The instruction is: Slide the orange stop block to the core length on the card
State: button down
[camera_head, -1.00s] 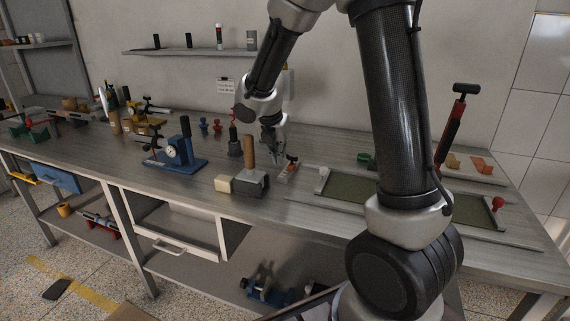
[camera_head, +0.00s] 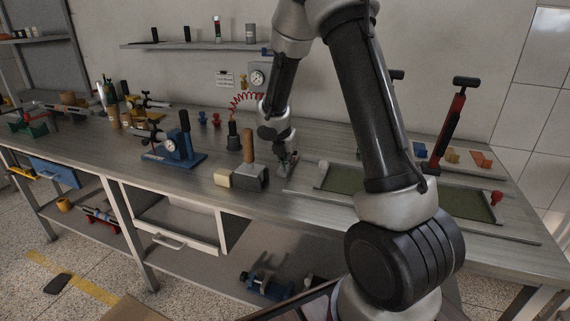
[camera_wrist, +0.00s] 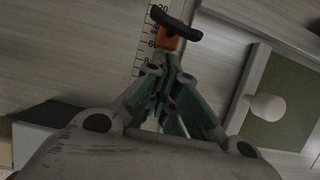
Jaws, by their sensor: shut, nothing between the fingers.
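The orange stop block (camera_wrist: 168,41) with a black cross handle sits on a white ruled scale (camera_wrist: 146,48) in the wrist view. Printed numbers such as 40 and 60 show beside it. My gripper (camera_wrist: 170,76) has green-sided fingers and is shut and empty. Its fingertips are just below the block in that view; I cannot tell whether they touch it. In the head view my gripper (camera_head: 287,172) is low over the bench, and the block is hidden or too small to make out. A small white card (camera_head: 224,79) hangs on the wall; its text is unreadable.
A wooden-handled tool on a dark block (camera_head: 249,165) stands just left of my gripper. A framed green mat (camera_head: 342,181) lies to the right, with a white knob (camera_wrist: 267,107) near its corner. A blue gauge stand (camera_head: 175,150) is farther left.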

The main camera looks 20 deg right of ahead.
jog(key=shift+w+d, duration=1.35)
jog(key=shift+a, duration=0.1)
